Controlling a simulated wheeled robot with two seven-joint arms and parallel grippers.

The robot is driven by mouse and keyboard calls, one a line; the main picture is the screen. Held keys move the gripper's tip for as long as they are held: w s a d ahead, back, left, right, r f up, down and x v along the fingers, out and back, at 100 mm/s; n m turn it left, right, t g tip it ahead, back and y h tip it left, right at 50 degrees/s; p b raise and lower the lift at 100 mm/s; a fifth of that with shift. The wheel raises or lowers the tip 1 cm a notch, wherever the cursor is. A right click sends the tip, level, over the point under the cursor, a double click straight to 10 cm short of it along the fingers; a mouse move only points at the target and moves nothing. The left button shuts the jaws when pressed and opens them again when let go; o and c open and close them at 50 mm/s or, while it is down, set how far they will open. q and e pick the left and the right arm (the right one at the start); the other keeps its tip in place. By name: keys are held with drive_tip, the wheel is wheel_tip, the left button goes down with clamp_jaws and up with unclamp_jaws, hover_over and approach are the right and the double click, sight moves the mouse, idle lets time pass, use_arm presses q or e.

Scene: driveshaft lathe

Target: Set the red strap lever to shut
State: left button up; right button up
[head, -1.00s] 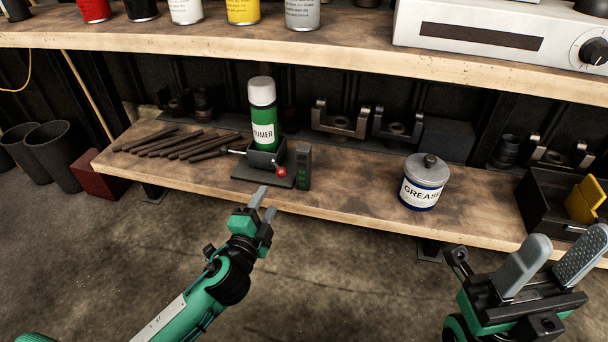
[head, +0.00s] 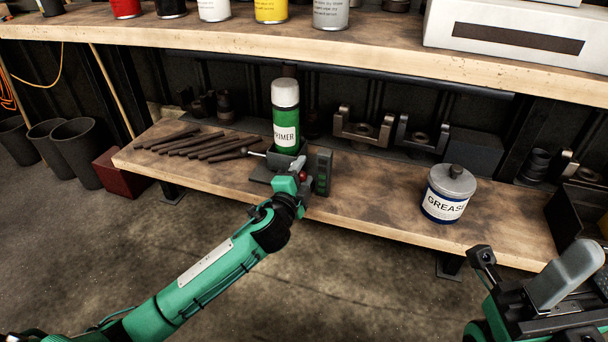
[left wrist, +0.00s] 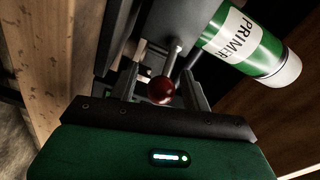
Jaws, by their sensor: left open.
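The red knob of the strap lever (head: 303,176) is at the front of a small dark holder (head: 262,176), in which the green primer can (head: 285,125) stands upright. My left gripper (head: 298,176) is open at the knob and partly covers it and the holder. In the left wrist view the red knob (left wrist: 161,91) lies between the two fingers (left wrist: 163,88), with a grey rod running up from it. Whether a finger touches it I cannot tell. My right gripper (head: 588,268) is at the lower right, partly cut off by the frame, away from the holder.
A dark upright block with a green mark (head: 323,172) stands just right of the knob. Dark rods (head: 200,146) lie left of the holder. A grease tin (head: 447,194) stands farther right, with bare shelf (head: 375,200) between. The upper shelf (head: 200,36) overhangs behind.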

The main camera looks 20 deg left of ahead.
use_arm(q)
drive_tip(key=shift+w, duration=0.45)
clamp_jaws()
drive_tip(key=shift+d, duration=0.1)
drive_tip(key=shift+w+d+n+y, duration=0.15)
drive_tip(key=shift+n+y, duration=0.35)
drive_tip(key=shift+y, duration=0.3)
drive_tip(key=shift+w+y, duration=0.1)
drive_tip(key=shift+y, duration=0.4)
drive_tip(key=shift+n, duration=0.3)
